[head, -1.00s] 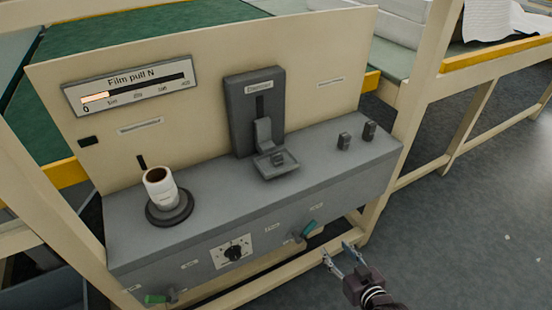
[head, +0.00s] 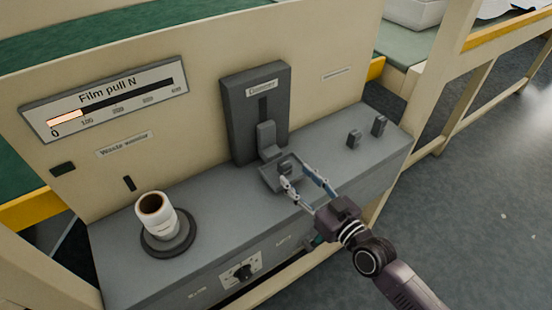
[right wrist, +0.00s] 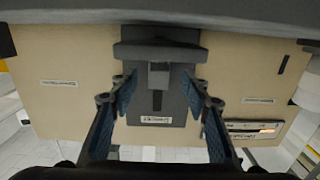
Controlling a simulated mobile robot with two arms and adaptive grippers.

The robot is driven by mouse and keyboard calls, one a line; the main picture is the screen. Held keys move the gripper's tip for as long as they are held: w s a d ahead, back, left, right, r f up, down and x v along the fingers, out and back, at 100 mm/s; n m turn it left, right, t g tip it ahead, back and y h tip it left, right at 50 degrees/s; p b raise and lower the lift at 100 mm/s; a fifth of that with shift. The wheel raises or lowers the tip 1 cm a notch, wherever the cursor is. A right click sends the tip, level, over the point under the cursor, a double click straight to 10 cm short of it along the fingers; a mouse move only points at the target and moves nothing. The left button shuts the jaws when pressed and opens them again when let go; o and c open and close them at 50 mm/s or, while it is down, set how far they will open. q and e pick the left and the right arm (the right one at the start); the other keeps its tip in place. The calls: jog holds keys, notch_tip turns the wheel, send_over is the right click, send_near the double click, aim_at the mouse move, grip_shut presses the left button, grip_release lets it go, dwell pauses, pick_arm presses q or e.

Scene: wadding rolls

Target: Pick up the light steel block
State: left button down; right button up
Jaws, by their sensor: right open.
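A small grey block (head: 285,168) sits on the tray (head: 268,184) of the dancer unit in the head view. Two more small dark grey blocks, one nearer (head: 353,140) and one farther right (head: 378,126), stand on the bench's right end. I cannot tell by colour which is the light steel block. My right gripper (head: 298,177) is open, its fingertips at the tray's front right, close to the block there. In the right wrist view its spread fingers (right wrist: 160,92) frame the dancer panel (right wrist: 157,107). Nothing shows held. My left gripper is not in view.
A white roll (head: 157,216) with a brown core stands on a round dark base at the bench's left. The upright dancer panel (head: 242,115) rises behind the tray. A film pull gauge (head: 105,97) hangs on the cream backboard. The grey bench top between roll and tray is clear.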

aim_at(288, 168)
jog(key=shift+w+a, duration=0.25)
jog(key=shift+w, duration=0.1)
jog(key=b+x, duration=0.1)
jog(key=x, duration=0.1)
jog(key=shift+w+a+f, duration=0.1)
jog(key=shift+w+a, duration=0.05)
jog(key=shift+w, duration=0.05)
jog(key=b+x, duration=0.1)
jog(key=x, duration=0.1)
jog(key=shift+w+a+f, duration=0.1)
jog(key=shift+w+a, duration=0.05)
jog(key=shift+w, duration=0.15)
jog(key=shift+w+a, duration=0.15)
jog(key=shift+w, duration=0.1)
jog(key=c, duration=1)
grip_shut()
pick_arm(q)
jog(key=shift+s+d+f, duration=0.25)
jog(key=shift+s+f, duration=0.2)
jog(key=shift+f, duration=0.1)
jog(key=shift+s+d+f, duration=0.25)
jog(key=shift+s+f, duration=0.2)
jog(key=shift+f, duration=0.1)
